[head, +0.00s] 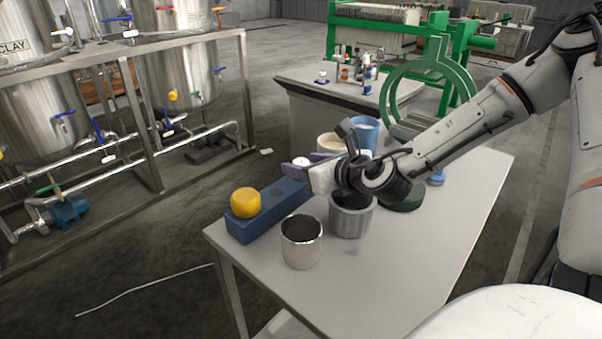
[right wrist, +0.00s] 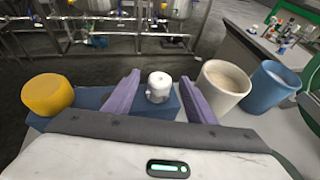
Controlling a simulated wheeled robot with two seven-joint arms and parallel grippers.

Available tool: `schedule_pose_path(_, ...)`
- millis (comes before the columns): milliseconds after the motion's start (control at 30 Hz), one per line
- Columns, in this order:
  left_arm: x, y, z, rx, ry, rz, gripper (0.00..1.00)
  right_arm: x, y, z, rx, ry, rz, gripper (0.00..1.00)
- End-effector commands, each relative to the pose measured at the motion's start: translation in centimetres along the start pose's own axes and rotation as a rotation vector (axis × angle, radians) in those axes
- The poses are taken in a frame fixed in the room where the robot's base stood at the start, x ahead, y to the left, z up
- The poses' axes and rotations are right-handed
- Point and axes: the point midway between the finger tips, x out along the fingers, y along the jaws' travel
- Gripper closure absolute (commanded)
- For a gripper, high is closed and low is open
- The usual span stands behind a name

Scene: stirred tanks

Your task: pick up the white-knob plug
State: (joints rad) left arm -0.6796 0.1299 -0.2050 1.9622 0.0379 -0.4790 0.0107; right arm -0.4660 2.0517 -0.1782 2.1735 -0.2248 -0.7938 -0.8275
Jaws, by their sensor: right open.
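The white-knob plug (right wrist: 159,86) stands in a long blue block (head: 262,218) on the table. In the head view the white knob (head: 302,162) shows only partly, beside my right gripper (head: 300,165). In the right wrist view my right gripper (right wrist: 160,95) is open, with one purple finger on each side of the white knob and a gap on both sides. The yellow-knob plug (head: 245,202) stands at the other end of the same block. My left gripper is not in view.
A metal cup (head: 301,243) and a grey pot (head: 350,218) stand on the table (head: 400,260) in front of the block. A cream cup (right wrist: 222,86) and a blue cup (right wrist: 270,88) stand close to the right finger. The table's front right is bare.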

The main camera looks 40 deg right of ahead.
Motion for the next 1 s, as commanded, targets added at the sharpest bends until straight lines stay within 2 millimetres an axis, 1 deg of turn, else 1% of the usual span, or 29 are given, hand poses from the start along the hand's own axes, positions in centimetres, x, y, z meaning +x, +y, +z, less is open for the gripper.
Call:
schedule_pose_path(200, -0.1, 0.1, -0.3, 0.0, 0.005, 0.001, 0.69, 0.0, 0.0, 0.0, 0.001, 0.0, 0.0, 0.49)
schedule_pose_path(433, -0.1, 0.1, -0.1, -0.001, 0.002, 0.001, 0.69, 0.0, 0.0, 0.0, 0.001, 0.0, 0.001, 0.88)
schedule_pose_path(467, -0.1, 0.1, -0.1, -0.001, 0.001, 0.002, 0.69, 0.0, 0.0, 0.0, 0.0, 0.0, 0.001, 0.93)
schedule_pose_path(500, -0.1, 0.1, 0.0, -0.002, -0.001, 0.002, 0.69, 0.0, 0.0, 0.1, 0.0, -0.001, 0.001, 0.95)
schedule_pose_path(767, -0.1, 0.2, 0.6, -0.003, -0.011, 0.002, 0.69, -0.1, 0.0, 0.2, 0.0, -0.001, 0.001, 0.95)
schedule_pose_path(867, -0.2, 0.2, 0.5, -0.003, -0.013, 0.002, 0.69, -0.2, 0.1, 0.7, 0.0, -0.002, 0.001, 0.95)
schedule_pose_path(1000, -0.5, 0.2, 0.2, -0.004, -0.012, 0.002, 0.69, -0.8, 0.1, 2.2, -0.001, -0.004, 0.002, 0.95)
